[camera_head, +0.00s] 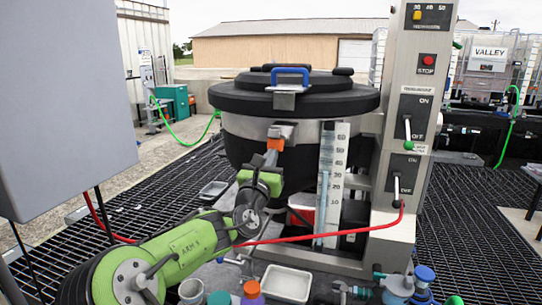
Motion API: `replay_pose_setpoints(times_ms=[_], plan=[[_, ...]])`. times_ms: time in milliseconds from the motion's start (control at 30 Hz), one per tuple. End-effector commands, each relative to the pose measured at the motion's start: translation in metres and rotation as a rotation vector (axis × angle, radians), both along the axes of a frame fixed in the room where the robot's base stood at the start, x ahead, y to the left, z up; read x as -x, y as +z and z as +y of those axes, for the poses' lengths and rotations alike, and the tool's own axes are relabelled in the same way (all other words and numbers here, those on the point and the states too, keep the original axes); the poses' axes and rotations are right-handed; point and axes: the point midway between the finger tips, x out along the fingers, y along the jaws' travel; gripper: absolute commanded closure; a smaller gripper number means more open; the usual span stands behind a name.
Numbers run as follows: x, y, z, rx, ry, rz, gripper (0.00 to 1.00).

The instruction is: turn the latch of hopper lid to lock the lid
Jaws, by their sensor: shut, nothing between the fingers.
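The hopper (250,145) is a large round vessel with a steel band and a dark lower body. Its black lid (235,97) lies flat on top, with a blue handle (290,69) and a grey bracket at the front rim. Below the rim, a small grey and orange latch piece (281,131) sits on the front of the band. My green arm reaches up from the lower left. My gripper (272,158) is shut at the hopper's front, just under the latch piece. I cannot tell whether they touch, and the arm hides part of the hopper.
A steel control column (408,160) with switches stands right of the hopper. A white scale (333,180) stands at its front. A red hose (320,237) crosses low in front. A white tray (287,283) and several bottles lie below. A grey box (65,90) fills the upper left.

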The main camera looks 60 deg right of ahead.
Motion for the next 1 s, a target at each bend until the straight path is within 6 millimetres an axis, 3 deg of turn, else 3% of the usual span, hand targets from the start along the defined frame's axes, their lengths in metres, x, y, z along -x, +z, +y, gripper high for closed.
replay_pose_setpoints(times_ms=[367,1000], plan=[[0.0,0.017,0.0,-0.081,0.0,0.014,1.0],[0.0,0.056,-0.003,-0.369,-0.003,0.063,1.0]])
